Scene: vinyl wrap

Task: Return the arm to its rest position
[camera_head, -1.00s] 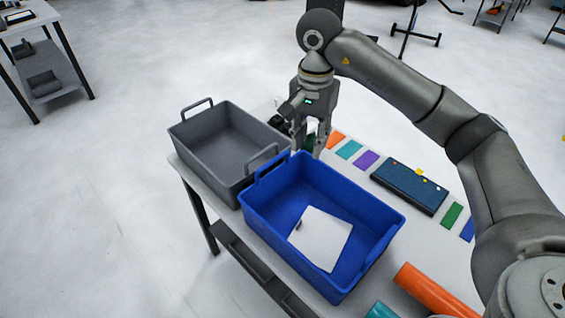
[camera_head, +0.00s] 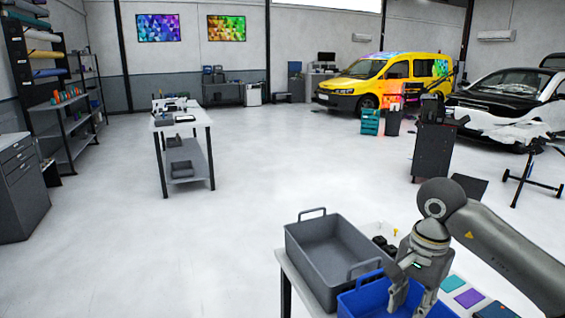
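My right arm comes in from the right edge, and its gripper (camera_head: 412,298) points down over the far end of the blue bin (camera_head: 366,304). Its two fingers are apart, and I see nothing held between them. The fingertips are close to the bottom edge of the picture. My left gripper is not in view.
A grey bin (camera_head: 318,262) stands on the table left of the blue bin. Teal (camera_head: 452,284) and purple (camera_head: 469,298) swatches lie to the right. Beyond the table is open floor (camera_head: 240,230), with a workbench (camera_head: 185,125), a yellow van (camera_head: 385,82) and a tool cart (camera_head: 434,150).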

